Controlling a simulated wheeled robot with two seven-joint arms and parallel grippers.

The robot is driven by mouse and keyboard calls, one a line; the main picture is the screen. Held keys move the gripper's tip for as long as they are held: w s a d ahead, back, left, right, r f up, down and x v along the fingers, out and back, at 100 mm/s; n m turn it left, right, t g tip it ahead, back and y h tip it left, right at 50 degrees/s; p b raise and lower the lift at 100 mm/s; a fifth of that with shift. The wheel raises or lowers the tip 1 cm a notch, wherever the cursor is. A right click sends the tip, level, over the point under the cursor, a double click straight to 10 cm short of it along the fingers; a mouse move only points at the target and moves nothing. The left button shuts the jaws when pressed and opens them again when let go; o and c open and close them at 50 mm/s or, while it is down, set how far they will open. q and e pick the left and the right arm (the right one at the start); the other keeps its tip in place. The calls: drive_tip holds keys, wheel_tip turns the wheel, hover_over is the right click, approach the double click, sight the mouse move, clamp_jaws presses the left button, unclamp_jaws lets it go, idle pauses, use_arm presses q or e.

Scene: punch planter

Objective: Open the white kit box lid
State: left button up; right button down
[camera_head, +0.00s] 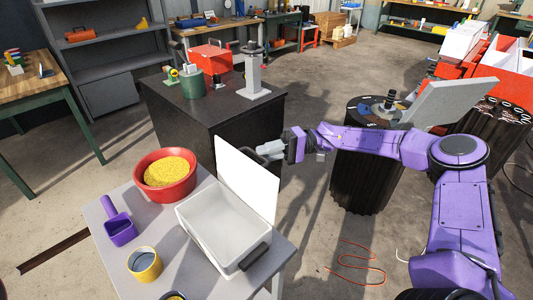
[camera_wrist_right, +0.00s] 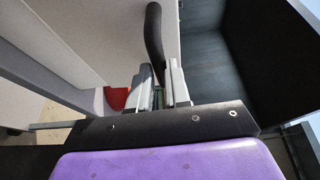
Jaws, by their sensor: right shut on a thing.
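The white kit box (camera_head: 226,218) stands on a small grey table, its inside visible and looking empty. Its white lid (camera_head: 247,181) is up, standing roughly upright along the box's back right side. My right gripper (camera_head: 268,150) reaches in from the right, behind the lid's upper edge. In the right wrist view the fingers (camera_wrist_right: 162,88) are close around the lower end of a black curved handle (camera_wrist_right: 154,35) beside a pale panel. The exact contact is partly hidden. My left gripper does not show.
On the grey table (camera_head: 94,213) are a red bowl of yellow grains (camera_head: 185,192), a purple scoop (camera_head: 119,229) and a yellow cup (camera_head: 145,266). A dark cabinet (camera_head: 233,117) stands close behind the lid. A black ribbed drum (camera_head: 358,180) stands under my right arm.

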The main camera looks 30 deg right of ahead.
drive_tip(key=c, duration=1.1)
unclamp_jaws()
drive_tip(key=shift+s+f, duration=0.15)
drive_tip(key=shift+f, duration=0.4)
drive_tip(key=shift+r, duration=0.1)
drive_tip(key=d, duration=0.3)
drive_tip(key=d+b, duration=0.1)
drive_tip(key=d, duration=0.3)
drive_tip(key=s+d, duration=0.1)
drive_tip(key=d, duration=0.2)
drive_tip(key=shift+s+d+r+b, duration=0.1)
drive_tip(key=shift+d+b, duration=0.2)
drive_tip(key=shift+b, duration=0.1)
